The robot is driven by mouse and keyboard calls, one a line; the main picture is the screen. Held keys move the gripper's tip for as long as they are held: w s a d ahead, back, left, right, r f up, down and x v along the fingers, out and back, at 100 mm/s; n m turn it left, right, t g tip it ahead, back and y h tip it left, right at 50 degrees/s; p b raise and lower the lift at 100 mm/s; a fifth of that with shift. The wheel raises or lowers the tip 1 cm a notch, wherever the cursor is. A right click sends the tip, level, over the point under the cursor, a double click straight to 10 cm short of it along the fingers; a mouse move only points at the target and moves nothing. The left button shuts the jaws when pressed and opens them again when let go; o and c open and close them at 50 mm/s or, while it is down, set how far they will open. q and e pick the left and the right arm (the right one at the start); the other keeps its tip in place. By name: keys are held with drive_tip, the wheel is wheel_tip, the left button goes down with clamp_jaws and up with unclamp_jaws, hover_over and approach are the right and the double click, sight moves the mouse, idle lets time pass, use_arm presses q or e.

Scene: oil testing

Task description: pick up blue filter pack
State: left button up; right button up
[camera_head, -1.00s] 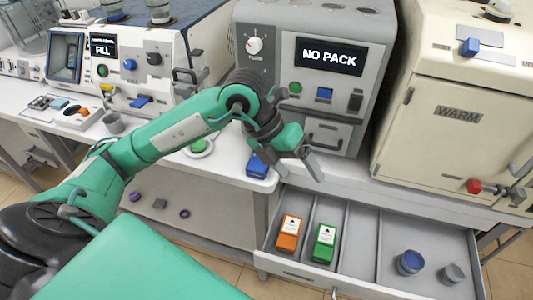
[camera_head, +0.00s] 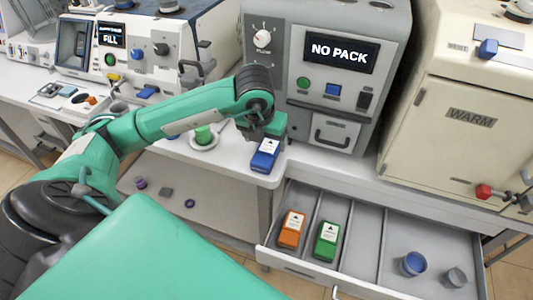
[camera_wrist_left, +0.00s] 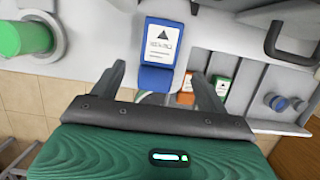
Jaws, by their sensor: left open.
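The blue filter pack (camera_head: 265,156) lies on the white bench top near its front edge, below the machine reading NO PACK. It has a white label with a black triangle. My left gripper (camera_head: 262,130) is just above and behind the pack in the head view; its fingers are mostly hidden there. In the left wrist view, my left gripper (camera_wrist_left: 158,85) has its two fingers spread apart and empty. The blue pack (camera_wrist_left: 157,75) shows between and beyond the fingertips, and I cannot tell whether they touch it. My right gripper is not in view.
An open drawer (camera_head: 367,225) holds an orange pack (camera_head: 291,229), a green pack (camera_head: 327,241), a blue cap (camera_head: 412,264) and a grey cap (camera_head: 455,277). A green item on a white dish (camera_head: 204,138) stands left of the blue pack. The NO PACK machine (camera_head: 340,52) stands behind.

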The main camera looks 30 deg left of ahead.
sight(266, 151)
use_arm(q)
drive_tip(key=p+x, duration=0.1)
drive_tip(key=x, duration=0.3)
drive_tip(key=shift+a+f+p, duration=0.1)
drive_tip(key=shift+f+p, duration=0.2)
drive_tip(key=shift+f, duration=0.45)
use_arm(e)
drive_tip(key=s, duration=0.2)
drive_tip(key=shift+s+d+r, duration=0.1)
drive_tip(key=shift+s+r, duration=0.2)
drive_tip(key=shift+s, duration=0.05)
use_arm(q)
drive_tip(key=shift+f, duration=0.1)
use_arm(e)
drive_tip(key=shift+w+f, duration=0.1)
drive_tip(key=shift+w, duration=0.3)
use_arm(q)
drive_tip(key=shift+f+b, duration=0.1)
drive_tip(key=shift+b, duration=0.4)
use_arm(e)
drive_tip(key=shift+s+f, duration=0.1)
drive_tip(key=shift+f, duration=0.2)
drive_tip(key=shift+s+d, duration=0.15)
use_arm(q)
drive_tip(key=shift+c, duration=0.7)
drive_tip(key=c, duration=1)
